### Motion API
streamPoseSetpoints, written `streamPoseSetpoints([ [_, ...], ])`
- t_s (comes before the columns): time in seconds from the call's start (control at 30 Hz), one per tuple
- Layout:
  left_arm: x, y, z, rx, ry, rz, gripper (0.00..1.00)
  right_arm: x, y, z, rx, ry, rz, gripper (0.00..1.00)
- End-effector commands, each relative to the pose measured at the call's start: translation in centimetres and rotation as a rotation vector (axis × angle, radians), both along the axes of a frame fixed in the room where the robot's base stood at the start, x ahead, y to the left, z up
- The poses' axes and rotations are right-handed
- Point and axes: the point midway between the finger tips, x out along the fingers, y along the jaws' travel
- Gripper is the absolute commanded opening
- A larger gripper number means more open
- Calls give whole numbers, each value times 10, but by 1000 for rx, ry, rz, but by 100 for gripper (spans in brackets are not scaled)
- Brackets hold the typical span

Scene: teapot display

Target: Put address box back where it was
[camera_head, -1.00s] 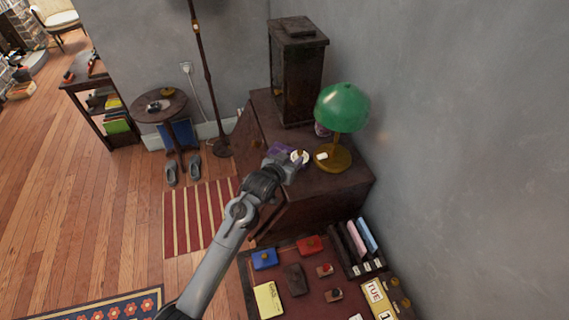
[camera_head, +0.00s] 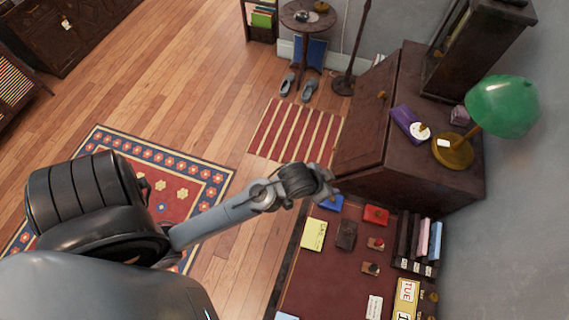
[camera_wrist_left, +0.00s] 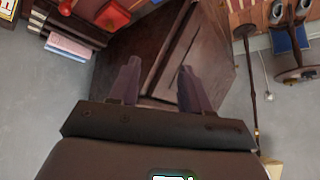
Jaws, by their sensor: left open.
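A purple box (camera_head: 405,124) lies on top of the dark wooden cabinet (camera_head: 459,161), left of the green lamp. A white round piece with a gold knob (camera_head: 420,131) is at its right end. No label I can read marks it as the address box. My left gripper (camera_head: 328,182) is in front of the cabinet, below its top and apart from the purple box. The left wrist view shows its two fingers spread and empty (camera_wrist_left: 159,84), with the cabinet (camera_wrist_left: 150,45) beyond them. The right gripper is not in view.
The green lamp (camera_head: 503,105) and a tall dark case (camera_head: 470,50) stand on the cabinet. Below is a desk (camera_head: 322,277) with blue (camera_head: 331,203), red (camera_head: 376,214) and brown (camera_head: 346,235) boxes, a yellow pad (camera_head: 314,234) and upright binders (camera_head: 422,240).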

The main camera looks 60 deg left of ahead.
Motion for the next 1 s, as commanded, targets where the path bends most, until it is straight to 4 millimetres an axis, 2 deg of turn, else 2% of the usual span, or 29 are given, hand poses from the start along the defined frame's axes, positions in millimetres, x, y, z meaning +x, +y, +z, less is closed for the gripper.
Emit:
streamPoseSetpoints([
  [0.03,-33,0,-4,8,66,-6,48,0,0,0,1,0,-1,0],
  [0.1,-70,-1,-6,15,145,-12,48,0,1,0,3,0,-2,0],
  [0.2,-111,-1,-4,21,234,-19,48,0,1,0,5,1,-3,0],
  [0.3,-136,-2,-1,25,290,-26,48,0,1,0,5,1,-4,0],
  [0.43,-150,-2,1,28,321,-29,48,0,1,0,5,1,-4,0],
  [0.77,-150,-2,2,28,322,-29,48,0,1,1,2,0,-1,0],
  [0.87,-150,-2,8,28,322,-29,48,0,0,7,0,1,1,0],
  [1.0,-150,-2,28,28,322,-29,48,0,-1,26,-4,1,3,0],
])
